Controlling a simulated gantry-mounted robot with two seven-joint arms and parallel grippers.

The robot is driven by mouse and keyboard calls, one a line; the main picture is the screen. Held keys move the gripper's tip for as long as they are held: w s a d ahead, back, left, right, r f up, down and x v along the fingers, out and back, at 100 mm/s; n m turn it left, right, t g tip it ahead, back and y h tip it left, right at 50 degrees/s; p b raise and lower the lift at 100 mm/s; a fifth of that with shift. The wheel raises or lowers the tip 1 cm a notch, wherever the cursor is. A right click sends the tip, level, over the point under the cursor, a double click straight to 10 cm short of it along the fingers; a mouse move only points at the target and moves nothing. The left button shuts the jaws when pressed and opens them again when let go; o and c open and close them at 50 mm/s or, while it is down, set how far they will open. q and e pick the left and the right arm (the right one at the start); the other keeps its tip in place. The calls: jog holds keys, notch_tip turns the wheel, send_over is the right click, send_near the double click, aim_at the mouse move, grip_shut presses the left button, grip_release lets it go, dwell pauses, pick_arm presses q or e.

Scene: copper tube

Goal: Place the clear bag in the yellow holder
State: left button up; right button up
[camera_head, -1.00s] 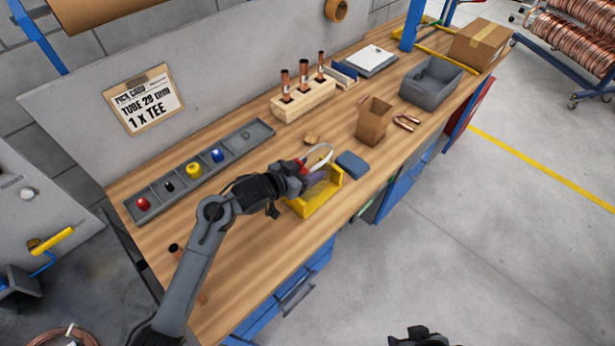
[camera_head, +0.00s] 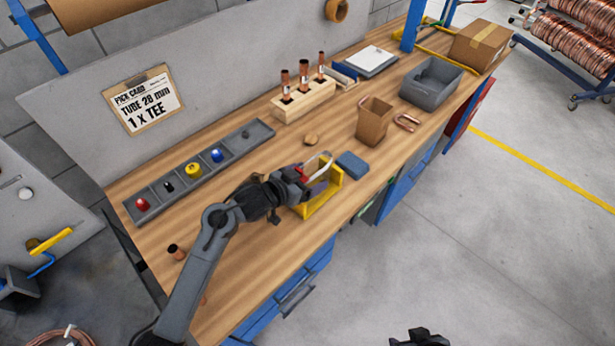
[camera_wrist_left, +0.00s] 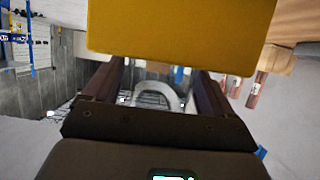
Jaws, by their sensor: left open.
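The yellow holder (camera_head: 322,208) stands near the bench's front edge, beyond the end of my left arm. The clear bag (camera_head: 320,167) shows as a pale, see-through shape at the holder's upper part; its lower part is hidden, so I cannot tell how deep it sits. My left gripper (camera_head: 305,181) is open at the holder's left side, close to the bag. In the left wrist view the yellow holder (camera_wrist_left: 180,35) fills the top, and a whitish loop (camera_wrist_left: 155,92) shows between the fingers (camera_wrist_left: 158,90). A dark part of my right gripper (camera_head: 416,338) shows at the bottom edge.
A grey compartment tray (camera_head: 180,182) with coloured pieces lies to the left. A blue-grey pad (camera_head: 352,165) is just right of the holder. A cardboard box (camera_head: 374,121), a wooden tube block (camera_head: 303,100) and a grey bin (camera_head: 432,82) stand farther back.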

pick_arm(q)
jog(key=shift+r, duration=0.2)
jog(key=shift+s+a+r, duration=0.1)
jog(key=shift+s+a, duration=0.1)
jog(key=p+v, duration=0.2)
jog(key=v, duration=0.9)
jog(key=shift+s+a+r, duration=0.1)
